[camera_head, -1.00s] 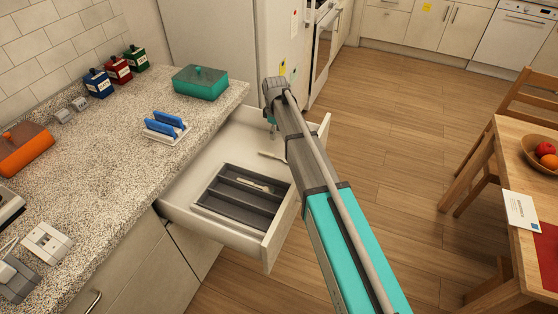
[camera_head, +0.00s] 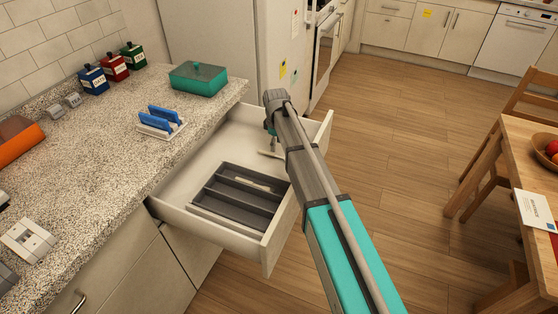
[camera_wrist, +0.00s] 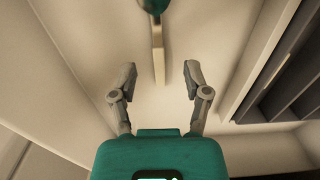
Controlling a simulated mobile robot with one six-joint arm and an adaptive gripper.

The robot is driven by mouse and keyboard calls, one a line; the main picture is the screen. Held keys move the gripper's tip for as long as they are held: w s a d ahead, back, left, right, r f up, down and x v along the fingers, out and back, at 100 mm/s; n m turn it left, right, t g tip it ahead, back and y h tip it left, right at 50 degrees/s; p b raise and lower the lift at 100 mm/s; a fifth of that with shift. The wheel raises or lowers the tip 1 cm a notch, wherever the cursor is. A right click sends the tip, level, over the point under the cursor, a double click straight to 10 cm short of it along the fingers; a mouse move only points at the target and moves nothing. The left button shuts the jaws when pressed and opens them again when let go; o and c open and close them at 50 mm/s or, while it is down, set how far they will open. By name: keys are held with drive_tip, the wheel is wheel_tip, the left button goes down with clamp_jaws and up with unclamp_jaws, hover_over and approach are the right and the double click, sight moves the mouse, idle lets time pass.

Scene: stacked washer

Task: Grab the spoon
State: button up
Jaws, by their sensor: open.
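A utensil with a pale handle (camera_wrist: 158,50) and a dark teal rounded end lies on the drawer floor in the wrist view. It looks like the spoon; its far end is cut off by the top edge. My gripper (camera_wrist: 159,76) is open and empty, with one finger on each side of the near handle end. How high the fingers are above it is hard to tell. In the head view the pale handle (camera_head: 270,153) shows beside my wrist, which hides most of the gripper.
The open drawer (camera_head: 178,217) holds a dark grey divided tray (camera_head: 233,206) with another pale utensil (camera_head: 253,184) in it. The tray is to the right in the wrist view (camera_wrist: 285,80). Drawer walls surround the gripper. A teal box (camera_head: 199,78) and blue-and-white rack (camera_head: 162,123) stand on the counter.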

sight(277, 155)
drive_tip(key=shift+f, duration=0.15)
idle(0.3)
drive_tip(key=shift+w+d+f+b, duration=0.1)
drive_tip(key=shift+f+b, duration=2.4)
drive_tip(key=shift+b, duration=0.1)
clamp_jaws()
